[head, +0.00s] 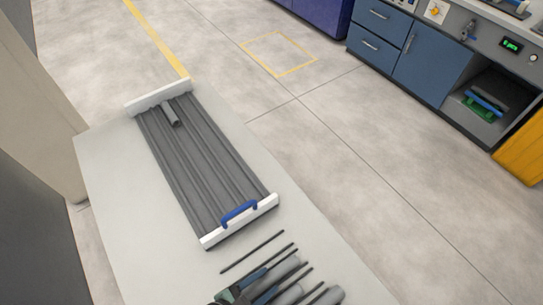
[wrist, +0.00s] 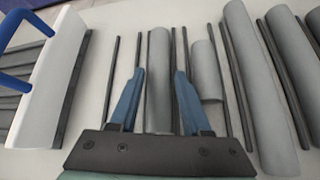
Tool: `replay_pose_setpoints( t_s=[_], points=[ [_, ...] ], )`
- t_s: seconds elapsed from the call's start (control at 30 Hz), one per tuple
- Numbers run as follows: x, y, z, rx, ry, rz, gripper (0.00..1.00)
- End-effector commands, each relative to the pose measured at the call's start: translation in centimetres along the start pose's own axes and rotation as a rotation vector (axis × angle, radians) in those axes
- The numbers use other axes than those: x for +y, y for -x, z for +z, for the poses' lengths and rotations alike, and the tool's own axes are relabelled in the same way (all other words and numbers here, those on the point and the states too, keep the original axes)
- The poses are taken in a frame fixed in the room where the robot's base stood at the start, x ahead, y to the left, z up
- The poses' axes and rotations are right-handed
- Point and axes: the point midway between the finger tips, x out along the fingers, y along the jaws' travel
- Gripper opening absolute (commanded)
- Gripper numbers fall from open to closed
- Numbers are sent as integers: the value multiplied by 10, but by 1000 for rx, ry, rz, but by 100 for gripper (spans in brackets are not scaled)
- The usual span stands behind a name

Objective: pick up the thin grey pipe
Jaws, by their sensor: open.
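Several thin dark grey pipes lie side by side with thicker grey pipes on the pale table. One thin pipe (wrist: 113,90) lies just left of my gripper in the wrist view; a thin pipe at the row's left end shows in the head view (head: 252,252). I cannot tell which thin one the task means. My gripper (wrist: 160,72) is open, its two blue fingers spread over a thicker grey pipe (wrist: 159,52), with thin pipes close by both fingers. Whether the fingers touch anything is unclear. In the head view, my gripper (head: 260,283) is at the bottom edge.
A grooved grey rack (head: 190,165) with white ends and a blue handle (head: 239,212) lies on the table (head: 112,190). A short grey pipe (head: 172,116) lies in its far end. A shorter grey pipe (wrist: 206,70) and other pipes crowd my gripper's right side.

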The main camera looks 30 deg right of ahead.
Motion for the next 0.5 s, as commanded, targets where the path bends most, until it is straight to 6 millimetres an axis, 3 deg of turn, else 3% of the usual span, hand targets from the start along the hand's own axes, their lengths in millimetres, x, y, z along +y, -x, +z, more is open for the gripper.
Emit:
replay_pose_setpoints(
  t_s=[0.13,0.37,0.4,0.5],
  points=[
    [0,-16,0,0,-1,-1,48],
    [0,-18,0,1,-1,0,48],
    [0,-18,0,2,-1,0,46],
    [0,-18,0,2,-1,0,28]
  ],
)
